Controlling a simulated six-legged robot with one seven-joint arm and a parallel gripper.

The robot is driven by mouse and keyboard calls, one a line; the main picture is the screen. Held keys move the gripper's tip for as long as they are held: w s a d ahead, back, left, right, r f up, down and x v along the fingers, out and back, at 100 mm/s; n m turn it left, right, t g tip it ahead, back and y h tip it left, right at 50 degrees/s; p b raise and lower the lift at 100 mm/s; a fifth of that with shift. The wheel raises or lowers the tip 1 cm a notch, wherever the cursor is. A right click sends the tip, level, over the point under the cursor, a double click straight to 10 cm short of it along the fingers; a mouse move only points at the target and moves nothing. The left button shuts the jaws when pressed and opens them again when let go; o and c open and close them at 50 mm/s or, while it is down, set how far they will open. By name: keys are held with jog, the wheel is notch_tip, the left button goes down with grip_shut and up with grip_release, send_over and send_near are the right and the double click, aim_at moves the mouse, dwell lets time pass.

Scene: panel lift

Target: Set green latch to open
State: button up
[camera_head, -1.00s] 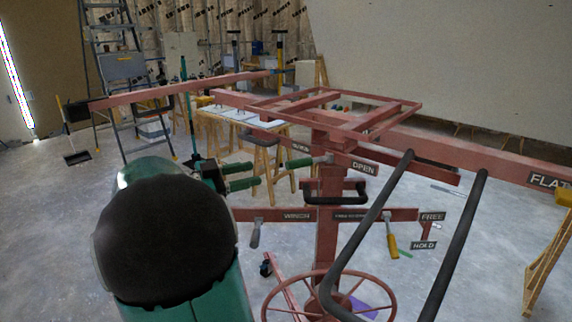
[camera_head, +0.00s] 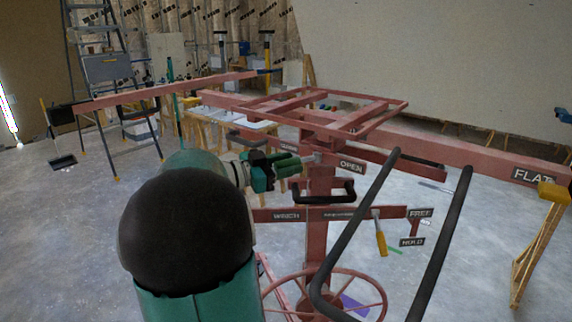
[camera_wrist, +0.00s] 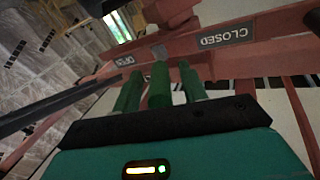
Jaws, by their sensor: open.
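The green latch (camera_wrist: 159,88) is a green bar handle on the red lift frame, between an OPEN label (camera_wrist: 125,61) and a CLOSED label (camera_wrist: 226,37). My gripper (camera_head: 290,164) is at the latch, just left of the OPEN label (camera_head: 352,167) in the head view. In the wrist view, my gripper's green fingers (camera_wrist: 160,76) stand open on either side of the latch handle, with narrow gaps. In the head view the latch is hard to tell from the fingers, as both are green.
Black handlebars (camera_head: 440,240) and a red wheel (camera_head: 335,275) are in front of the lift post. A yellow-handled lever (camera_head: 381,240) hangs by the FREE and HOLD labels. A ladder (camera_head: 105,75) and a yellow sawhorse (camera_head: 540,230) stand apart.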

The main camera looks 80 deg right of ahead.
jog(key=shift+c, duration=0.2)
grip_shut()
